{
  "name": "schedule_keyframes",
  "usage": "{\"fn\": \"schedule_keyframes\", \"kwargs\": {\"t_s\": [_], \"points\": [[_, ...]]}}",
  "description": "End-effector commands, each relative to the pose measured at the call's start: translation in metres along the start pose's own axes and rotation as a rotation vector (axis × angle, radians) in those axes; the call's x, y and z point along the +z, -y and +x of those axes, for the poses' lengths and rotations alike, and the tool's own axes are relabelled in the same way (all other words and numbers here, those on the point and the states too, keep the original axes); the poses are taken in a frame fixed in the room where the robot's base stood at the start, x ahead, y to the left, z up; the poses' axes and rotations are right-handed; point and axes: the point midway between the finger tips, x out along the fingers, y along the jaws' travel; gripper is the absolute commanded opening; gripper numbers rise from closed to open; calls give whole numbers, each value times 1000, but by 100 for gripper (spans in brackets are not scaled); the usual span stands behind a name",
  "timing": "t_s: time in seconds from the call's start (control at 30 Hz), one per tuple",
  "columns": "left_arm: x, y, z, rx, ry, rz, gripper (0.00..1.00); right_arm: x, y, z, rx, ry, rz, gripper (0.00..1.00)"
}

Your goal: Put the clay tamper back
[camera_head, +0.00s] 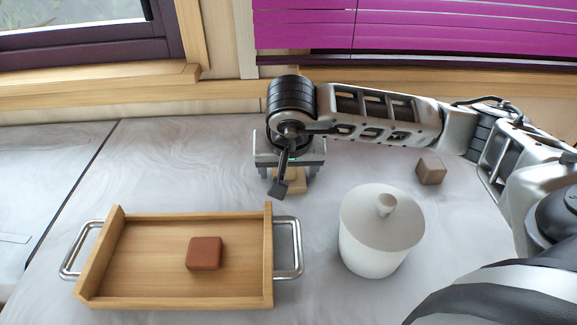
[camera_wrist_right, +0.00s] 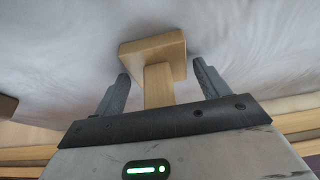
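The clay tamper, a pale wooden square block with a narrower handle, shows under my right gripper in the head view (camera_head: 291,186), mostly hidden by the wrist. It also shows in the right wrist view (camera_wrist_right: 153,52), its square head on or close to the grey top. My right gripper (camera_head: 287,174) is open. In the right wrist view its two fingers (camera_wrist_right: 160,72) stand on either side of the handle, with a gap on each side. My left gripper is not in view.
A wooden tray (camera_head: 145,255) with metal handles holds a reddish-brown block (camera_head: 204,253) at front left. A white lidded pot (camera_head: 372,245) stands right of the tamper. A brown block (camera_head: 431,171) lies farther right. The grey counter (camera_head: 175,165) is clear behind the tray; a window wall bounds the back.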

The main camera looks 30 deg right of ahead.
Motion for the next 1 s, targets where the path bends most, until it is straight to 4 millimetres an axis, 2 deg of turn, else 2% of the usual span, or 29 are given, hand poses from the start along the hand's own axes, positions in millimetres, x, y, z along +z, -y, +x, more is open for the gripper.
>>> {"fn": "schedule_keyframes", "kwargs": {"t_s": [0.27,0.43,0.57,0.8,1.0], "points": [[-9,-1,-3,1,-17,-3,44,-1,0,-1,0,0,0,79],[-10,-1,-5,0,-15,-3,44,-2,0,-10,-2,-2,1,79],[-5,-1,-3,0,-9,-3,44,-3,1,-34,-4,-6,-1,79],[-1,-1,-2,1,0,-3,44,-3,1,-87,-6,-5,-1,79],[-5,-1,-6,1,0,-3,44,-3,0,-117,-2,-3,-1,79]]}}
